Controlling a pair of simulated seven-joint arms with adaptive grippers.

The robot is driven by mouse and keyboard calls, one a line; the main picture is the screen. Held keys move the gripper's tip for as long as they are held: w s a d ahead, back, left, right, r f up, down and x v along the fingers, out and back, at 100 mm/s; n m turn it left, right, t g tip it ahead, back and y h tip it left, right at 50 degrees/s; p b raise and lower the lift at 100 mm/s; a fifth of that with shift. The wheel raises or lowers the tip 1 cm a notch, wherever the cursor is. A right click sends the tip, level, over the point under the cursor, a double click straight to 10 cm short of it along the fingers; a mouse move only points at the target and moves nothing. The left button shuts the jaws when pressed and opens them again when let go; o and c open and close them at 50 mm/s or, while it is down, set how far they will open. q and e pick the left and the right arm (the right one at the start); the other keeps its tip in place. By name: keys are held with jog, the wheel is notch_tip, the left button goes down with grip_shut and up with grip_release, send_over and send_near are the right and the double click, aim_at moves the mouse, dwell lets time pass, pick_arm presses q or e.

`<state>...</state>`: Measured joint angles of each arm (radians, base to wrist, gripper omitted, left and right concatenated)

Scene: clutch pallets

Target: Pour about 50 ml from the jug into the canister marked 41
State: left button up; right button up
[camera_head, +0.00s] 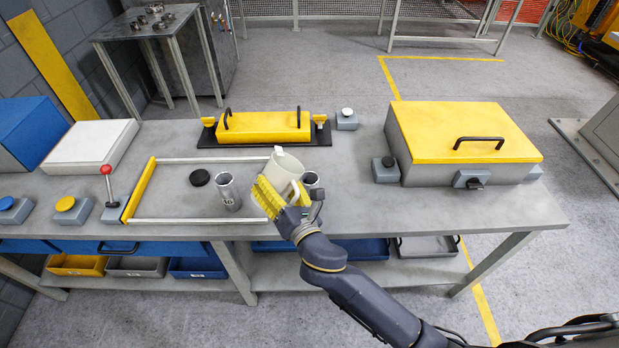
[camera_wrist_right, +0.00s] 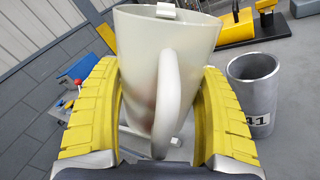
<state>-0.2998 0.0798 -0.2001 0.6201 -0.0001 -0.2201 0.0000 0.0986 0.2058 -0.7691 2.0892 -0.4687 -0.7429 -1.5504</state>
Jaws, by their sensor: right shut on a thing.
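A cream jug (camera_head: 282,171) with a handle is held in my right gripper (camera_head: 281,198), its yellow fingers on either side. In the right wrist view the fingers close around the jug (camera_wrist_right: 142,75), with its handle (camera_wrist_right: 172,100) toward the camera. The jug looks close to upright, raised over the table. A grey open canister marked 41 (camera_wrist_right: 255,88) stands to the right of the jug in the right wrist view, apart from it. In the head view a canister (camera_head: 311,179), likely this one, is partly hidden behind the jug and gripper. My left gripper is not in view.
Another grey canister (camera_head: 229,192) with a hard-to-read label stands left of the jug. A black disc (camera_head: 200,178) lies beside it, inside a low frame (camera_head: 152,190). A yellow-lidded box (camera_head: 465,135) stands right; a yellow fixture (camera_head: 262,126) stands behind. The table's right front is clear.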

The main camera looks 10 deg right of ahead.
jog(key=shift+d+r, duration=0.1)
jog(key=shift+r, duration=0.65)
jog(key=shift+f+m, duration=0.15)
jog(key=shift+m, duration=0.95)
jog(key=shift+f+m, duration=0.8)
jog(key=shift+m, duration=0.1)
jog(key=shift+r+m, duration=0.25)
jog(key=shift+m, duration=0.05)
jog(key=shift+w+d+r+m, duration=0.1)
jog(key=shift+d+r+m, duration=0.1)
jog(key=shift+r+m, duration=0.9)
dwell(1.0)
notch_tip(320, 180, down, 3)
jog(key=n, duration=0.2)
jog(key=shift+r+n, duration=0.1)
jog(key=shift+n, duration=0.3)
jog(key=shift+r+n, duration=0.9)
